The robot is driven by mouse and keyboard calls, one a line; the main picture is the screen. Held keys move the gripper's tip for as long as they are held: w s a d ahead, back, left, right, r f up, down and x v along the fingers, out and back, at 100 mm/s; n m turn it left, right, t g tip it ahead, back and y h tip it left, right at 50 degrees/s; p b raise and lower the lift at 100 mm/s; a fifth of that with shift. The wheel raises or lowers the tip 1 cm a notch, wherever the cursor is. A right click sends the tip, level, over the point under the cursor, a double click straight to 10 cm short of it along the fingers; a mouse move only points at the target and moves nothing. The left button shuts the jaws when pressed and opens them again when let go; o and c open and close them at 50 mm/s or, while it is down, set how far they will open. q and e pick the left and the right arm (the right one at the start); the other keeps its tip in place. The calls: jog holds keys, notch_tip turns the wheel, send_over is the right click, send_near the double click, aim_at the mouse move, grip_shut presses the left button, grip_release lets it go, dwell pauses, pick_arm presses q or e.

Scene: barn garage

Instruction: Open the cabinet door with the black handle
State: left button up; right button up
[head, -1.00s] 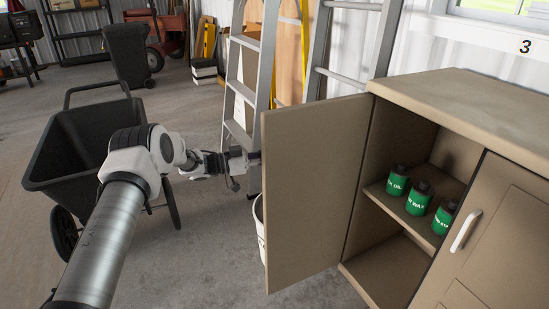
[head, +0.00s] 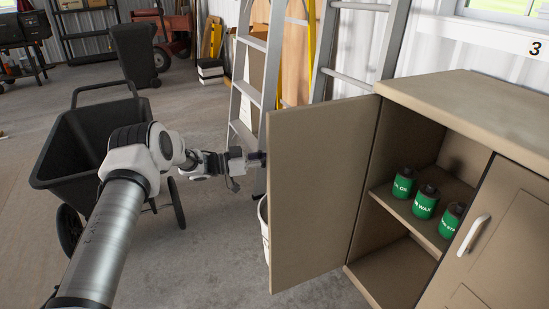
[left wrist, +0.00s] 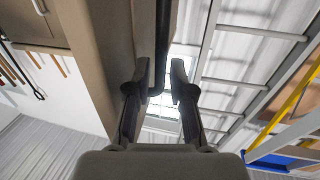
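The tan cabinet door (head: 318,190) stands wide open on the left side of the tan cabinet (head: 465,97), its inner face toward the head camera. My left gripper (head: 262,159) is at the door's free edge on the outer side, its fingertips mostly hidden behind the door. In the left wrist view the black handle (left wrist: 163,40) runs down between the two fingers of the left gripper (left wrist: 157,92). The fingers are spread, with a gap visible on the right of the handle; contact on the left side is unclear. My right gripper is not in view.
Several green bottles (head: 426,202) stand on the cabinet shelf. The other door (head: 500,225), with a white handle (head: 473,234), is shut. A ladder (head: 250,85) and a white bucket (head: 263,225) stand behind the open door. A black wheelbarrow (head: 75,150) is at left.

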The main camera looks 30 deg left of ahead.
pick_arm(q)
jog(key=v, duration=1)
jog(key=shift+a, duration=0.1)
